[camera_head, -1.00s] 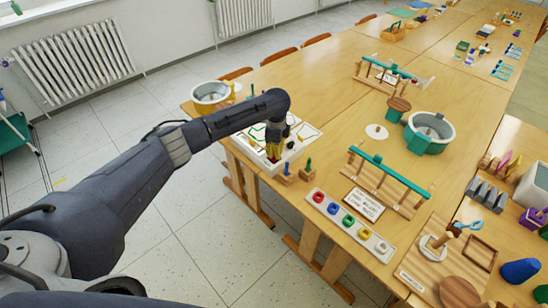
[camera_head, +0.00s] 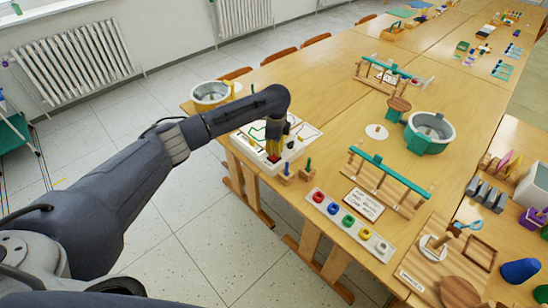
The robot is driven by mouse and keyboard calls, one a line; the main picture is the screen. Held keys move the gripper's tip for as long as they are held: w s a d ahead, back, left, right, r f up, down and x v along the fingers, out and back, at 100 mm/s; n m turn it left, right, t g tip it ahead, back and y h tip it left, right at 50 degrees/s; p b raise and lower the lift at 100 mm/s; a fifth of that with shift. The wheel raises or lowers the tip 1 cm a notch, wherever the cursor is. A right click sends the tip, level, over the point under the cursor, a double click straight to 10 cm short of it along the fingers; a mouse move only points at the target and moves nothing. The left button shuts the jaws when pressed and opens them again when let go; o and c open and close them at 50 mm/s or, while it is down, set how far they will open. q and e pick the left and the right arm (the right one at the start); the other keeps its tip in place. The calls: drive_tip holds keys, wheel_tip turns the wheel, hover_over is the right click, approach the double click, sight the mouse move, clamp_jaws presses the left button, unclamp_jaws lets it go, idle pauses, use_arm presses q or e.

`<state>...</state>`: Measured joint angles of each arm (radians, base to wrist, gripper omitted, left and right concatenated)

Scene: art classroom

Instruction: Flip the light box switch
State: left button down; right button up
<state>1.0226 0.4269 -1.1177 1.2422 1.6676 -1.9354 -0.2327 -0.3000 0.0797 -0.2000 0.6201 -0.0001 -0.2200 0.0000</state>
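The light box (camera_head: 310,131) is a white box with dark and coloured lines on its top, at the near left edge of the table. My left gripper (camera_head: 273,156) points down at the front edge of the box, where a small red part shows by its fingertips. The red part may be the switch; it is too small to tell. The fingers look close together, but whether they are shut or touching the red part cannot be made out. My arm hides part of the box. My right gripper is not in view.
Wooden blocks with pegs (camera_head: 286,175) stand just right of the gripper. A white tray with coloured rings (camera_head: 349,225) lies along the table edge. A grey and yellow pot (camera_head: 210,95) stands behind my arm. The wooden table (camera_head: 345,100) is clear behind the box.

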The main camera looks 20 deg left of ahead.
use_arm(q)
drive_tip(key=shift+r, duration=2.55)
